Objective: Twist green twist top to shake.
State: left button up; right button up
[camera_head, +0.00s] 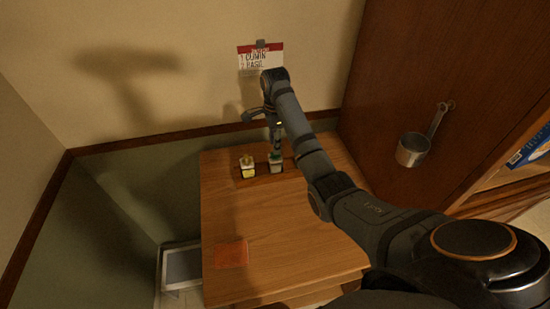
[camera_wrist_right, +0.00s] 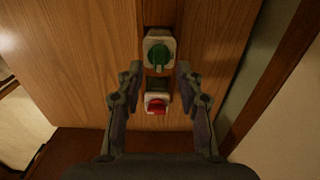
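The green twist top (camera_wrist_right: 159,56) sits on a pale square-shouldered shaker in the right wrist view. In the head view its shaker (camera_head: 276,168) stands in a slot on the wooden counter, partly covered by my right gripper (camera_head: 275,140). In the wrist view my right gripper (camera_wrist_right: 158,74) is open, with its two fingertips apart on either side, just below the green top in the picture. Nothing is held between them. My left gripper is not in view.
A red-topped shaker (camera_wrist_right: 156,105) stands near the green one. A yellowish shaker (camera_head: 247,168) stands to the left on the wooden counter (camera_head: 300,230). An orange-red square (camera_head: 231,253) lies in front. A card (camera_head: 260,57) hangs on the wall; a metal cup (camera_head: 412,150) hangs right.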

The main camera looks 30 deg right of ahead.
notch_tip(320, 180, down, 2)
jog(key=shift+f, duration=0.15)
jog(key=shift+f+b, duration=0.35)
jog(key=shift+f, duration=0.1)
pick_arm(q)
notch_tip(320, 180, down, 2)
pick_arm(e)
grip_shut()
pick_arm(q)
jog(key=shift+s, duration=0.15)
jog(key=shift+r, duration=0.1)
pick_arm(e)
jog(key=shift+r, duration=0.1)
